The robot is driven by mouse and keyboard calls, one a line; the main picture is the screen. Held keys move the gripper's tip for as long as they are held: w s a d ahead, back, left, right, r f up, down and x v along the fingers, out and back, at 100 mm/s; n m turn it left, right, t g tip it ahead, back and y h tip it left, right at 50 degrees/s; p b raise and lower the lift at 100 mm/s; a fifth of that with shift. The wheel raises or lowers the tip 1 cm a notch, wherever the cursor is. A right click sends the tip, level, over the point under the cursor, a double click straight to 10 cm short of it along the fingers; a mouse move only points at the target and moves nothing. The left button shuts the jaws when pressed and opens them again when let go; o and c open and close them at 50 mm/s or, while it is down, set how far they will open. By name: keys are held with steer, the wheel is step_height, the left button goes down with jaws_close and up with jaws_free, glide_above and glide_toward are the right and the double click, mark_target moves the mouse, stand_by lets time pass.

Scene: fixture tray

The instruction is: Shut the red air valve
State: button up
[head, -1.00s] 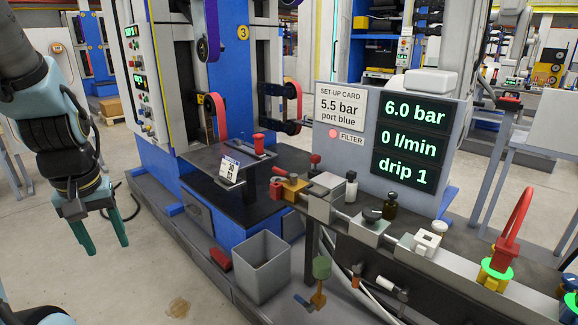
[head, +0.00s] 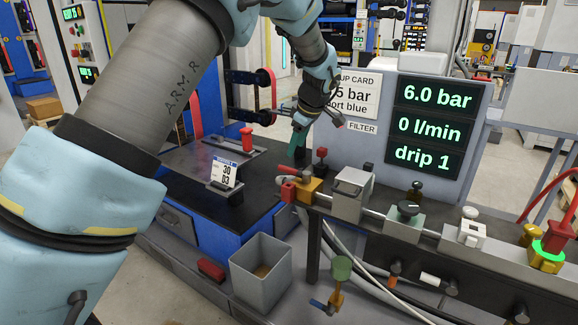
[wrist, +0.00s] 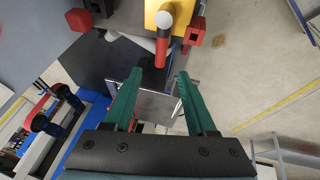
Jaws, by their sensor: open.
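The red air valve is a brass-yellow block (head: 312,188) with a red lever handle (head: 289,171) at the left end of the pipe row. The handle points left, in line with the row. In the wrist view the red handle (wrist: 161,52) hangs from a pale hub on the yellow block (wrist: 170,10). My gripper (head: 297,148) is just above the handle in the head view, its green fingers pointing down. In the wrist view my gripper (wrist: 158,80) is open, and the handle's end lies just beyond the gap between the fingertips. Nothing is held.
The display panel (head: 391,175) reads 6.0 bar, 0 l/min, drip 1. My arm partly covers the set-up card (head: 361,90). A grey block (head: 351,200) and a dark-knobbed valve (head: 408,210) stand right of the red valve. A grey bin (head: 262,285) stands below.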

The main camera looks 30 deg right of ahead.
mark_target(288, 168)
steer(key=p+x, duration=0.2)
steer(key=x, duration=0.7)
steer(key=shift+w+a+f, duration=0.1)
steer(key=shift+w+f, duration=0.1)
steer(key=shift+f, duration=0.1)
jaws_close()
stand_by(1.0)
